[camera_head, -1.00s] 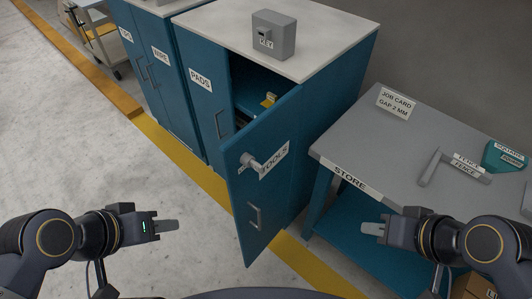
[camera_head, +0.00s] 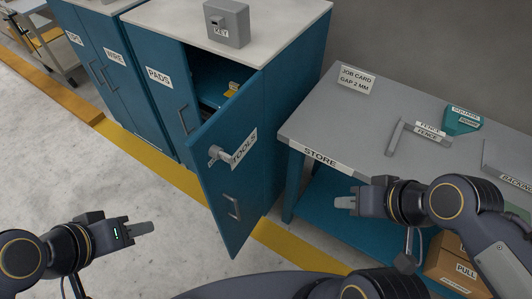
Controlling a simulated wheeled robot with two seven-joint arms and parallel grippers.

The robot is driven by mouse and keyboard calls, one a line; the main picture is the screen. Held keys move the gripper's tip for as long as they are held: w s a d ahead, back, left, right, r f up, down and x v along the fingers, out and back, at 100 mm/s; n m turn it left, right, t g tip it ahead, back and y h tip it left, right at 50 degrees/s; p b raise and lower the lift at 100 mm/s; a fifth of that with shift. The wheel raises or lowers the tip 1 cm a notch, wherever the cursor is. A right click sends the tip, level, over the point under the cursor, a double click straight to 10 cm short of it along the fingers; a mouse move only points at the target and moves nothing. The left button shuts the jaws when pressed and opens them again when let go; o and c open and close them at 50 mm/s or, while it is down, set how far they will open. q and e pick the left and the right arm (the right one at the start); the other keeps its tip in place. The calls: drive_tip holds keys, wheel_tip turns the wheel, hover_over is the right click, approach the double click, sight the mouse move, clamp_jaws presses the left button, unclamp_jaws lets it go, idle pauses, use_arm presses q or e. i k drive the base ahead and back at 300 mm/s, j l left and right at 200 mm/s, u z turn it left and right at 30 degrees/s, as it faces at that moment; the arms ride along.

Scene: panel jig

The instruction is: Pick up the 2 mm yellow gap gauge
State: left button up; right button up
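A small yellow item (camera_head: 231,90) shows inside the teal cabinet, on a shelf behind the half-open TOOLS door (camera_head: 236,165); it is too small to tell whether it is the 2 mm gauge. The door hides part of the shelf. A job card (camera_head: 357,79) on the bench reads GAP 2 MM. My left gripper (camera_head: 148,228) is over the floor at lower left, well short of the door; its fingers look close together, with nothing seen in them. My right gripper (camera_head: 345,202) is in front of the STORE bench, below its top, with nothing seen in it.
The STORE bench (camera_head: 300,128) stands right of the cabinet, with a FENCE bracket (camera_head: 426,133), a teal SQUARE (camera_head: 462,119) and a backing piece (camera_head: 510,164). A KEY box (camera_head: 227,24) sits on the cabinet top. A PULL carton (camera_head: 462,265) is at lower right.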

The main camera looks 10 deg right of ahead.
sight(234, 88)
drive_tip(key=i+j+z, duration=0.1)
drive_tip(key=j+z, duration=0.35)
drive_tip(key=j, duration=0.35)
drive_tip(key=j+z, duration=0.45)
drive_tip(key=j, duration=0.35)
